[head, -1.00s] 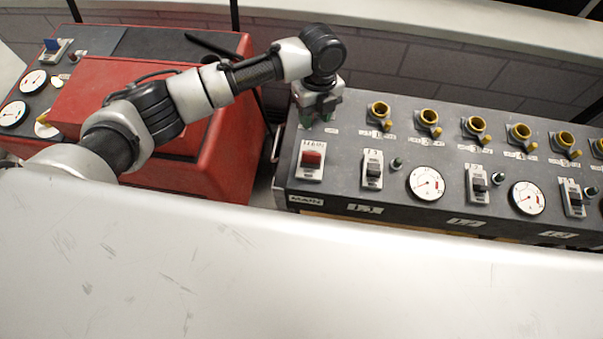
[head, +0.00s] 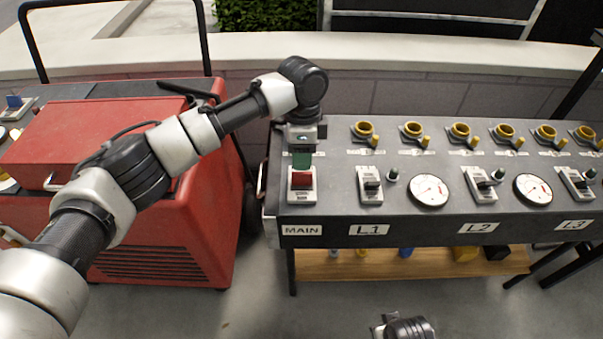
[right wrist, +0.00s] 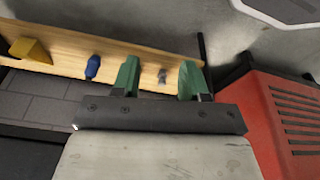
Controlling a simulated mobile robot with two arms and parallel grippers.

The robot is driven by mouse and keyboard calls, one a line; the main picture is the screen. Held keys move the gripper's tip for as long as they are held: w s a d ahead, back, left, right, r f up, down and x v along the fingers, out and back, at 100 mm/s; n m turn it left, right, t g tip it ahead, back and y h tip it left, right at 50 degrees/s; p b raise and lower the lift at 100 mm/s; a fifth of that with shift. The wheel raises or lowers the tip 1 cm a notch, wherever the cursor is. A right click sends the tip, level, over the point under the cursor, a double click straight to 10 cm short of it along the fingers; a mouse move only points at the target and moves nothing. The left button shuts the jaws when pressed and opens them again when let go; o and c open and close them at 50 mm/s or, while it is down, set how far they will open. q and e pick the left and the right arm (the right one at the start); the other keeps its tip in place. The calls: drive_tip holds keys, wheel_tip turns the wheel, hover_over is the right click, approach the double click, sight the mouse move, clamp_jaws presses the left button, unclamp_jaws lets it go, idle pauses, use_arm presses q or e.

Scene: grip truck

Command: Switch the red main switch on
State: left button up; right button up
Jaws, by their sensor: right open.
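The red main switch (head: 302,181) sits on a pale plate at the left end of the dark panel (head: 330,212), above the MAIN label. My left gripper (head: 302,160) points down right behind the switch, with green finger pads at its far edge. I cannot tell whether the pads touch the switch, or whether the jaws are apart. The gripper hides the upper part of the switch plate. My right gripper (right wrist: 157,80) is open and empty in the right wrist view, its two green fingers apart. Part of the right arm shows at the bottom of the head view.
Black breaker switches, round gauges (head: 428,190) and yellow sockets (head: 460,131) fill the panel to the right. A red machine (head: 170,230) stands left of the panel. A wooden shelf (head: 400,263) with small items lies under it; it also shows in the right wrist view (right wrist: 60,48).

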sight(302, 173)
use_arm(q)
drive_tip(key=f, duration=0.4)
drive_tip(key=shift+s+f+b, duration=0.3)
drive_tip(key=shift+s+f, duration=0.05)
drive_tip(key=shift+f, duration=0.05)
use_arm(e)
drive_tip(key=r, duration=0.2)
drive_tip(key=shift+w+r, duration=0.3)
drive_tip(key=shift+r, duration=0.1)
use_arm(q)
clamp_jaws()
